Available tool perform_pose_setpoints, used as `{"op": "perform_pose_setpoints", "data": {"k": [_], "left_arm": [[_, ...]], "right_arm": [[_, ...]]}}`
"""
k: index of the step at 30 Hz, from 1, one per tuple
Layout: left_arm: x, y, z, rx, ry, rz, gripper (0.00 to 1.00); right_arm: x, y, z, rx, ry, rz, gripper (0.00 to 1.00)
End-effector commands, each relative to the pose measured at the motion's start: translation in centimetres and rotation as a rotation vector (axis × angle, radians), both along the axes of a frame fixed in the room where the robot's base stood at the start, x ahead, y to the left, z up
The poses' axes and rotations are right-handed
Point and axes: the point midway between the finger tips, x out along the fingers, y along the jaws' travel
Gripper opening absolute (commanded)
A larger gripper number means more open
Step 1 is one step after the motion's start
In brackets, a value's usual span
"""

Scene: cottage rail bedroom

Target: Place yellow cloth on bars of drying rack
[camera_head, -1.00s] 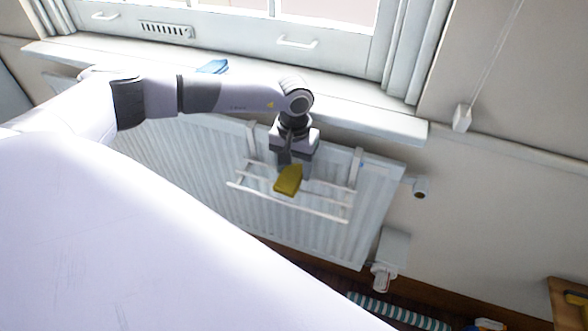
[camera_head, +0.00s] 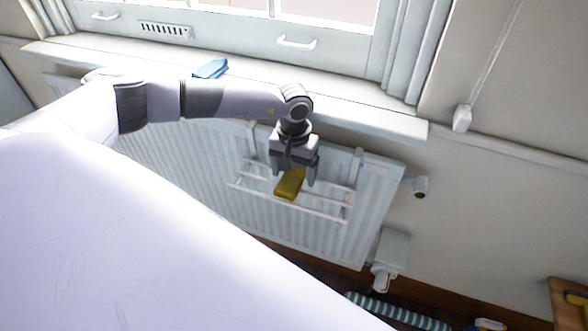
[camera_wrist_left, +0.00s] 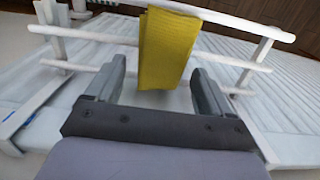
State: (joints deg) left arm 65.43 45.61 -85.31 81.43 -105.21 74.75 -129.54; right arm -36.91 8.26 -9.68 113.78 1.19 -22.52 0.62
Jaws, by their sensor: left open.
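The yellow cloth (camera_head: 290,184) lies folded over the bars of the white drying rack (camera_head: 325,214), which hangs on the radiator. In the left wrist view the cloth (camera_wrist_left: 168,48) drapes over the outer bar and hangs down past the middle bar. My left gripper (camera_head: 296,180) is just above the rack, beside the cloth. In the left wrist view its two fingers (camera_wrist_left: 157,80) are apart, one to each side of the cloth's near end, with gaps between. My right gripper is not in view.
The radiator (camera_head: 370,200) is under the window sill (camera_head: 350,112). A blue cloth-like item (camera_head: 211,68) lies on the sill. A striped roll (camera_head: 395,312) lies on the floor.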

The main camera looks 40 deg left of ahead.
Motion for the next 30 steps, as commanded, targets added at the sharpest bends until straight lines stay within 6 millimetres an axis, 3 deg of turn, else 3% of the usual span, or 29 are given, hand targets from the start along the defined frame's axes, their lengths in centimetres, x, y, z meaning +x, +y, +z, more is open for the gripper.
{"op": "perform_pose_setpoints", "data": {"k": [12, 18, 22, 26, 30], "left_arm": [[0.1, 0.0, 8.8, -0.002, -0.006, 0.000, 0.82], [0.1, 0.0, 11.4, -0.002, -0.004, 0.000, 0.82], [-0.2, -0.9, 11.5, -0.030, 0.006, 0.008, 0.82], [-1.6, -5.7, 9.6, -0.192, 0.053, 0.074, 0.82], [-4.7, -14.3, 7.9, -0.503, 0.198, 0.261, 0.82]], "right_arm": [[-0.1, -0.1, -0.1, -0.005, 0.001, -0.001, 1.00], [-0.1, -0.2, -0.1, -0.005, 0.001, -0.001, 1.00], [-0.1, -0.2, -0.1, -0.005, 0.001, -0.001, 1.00], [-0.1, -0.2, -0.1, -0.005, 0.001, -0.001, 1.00], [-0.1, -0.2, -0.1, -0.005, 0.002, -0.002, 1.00]]}}
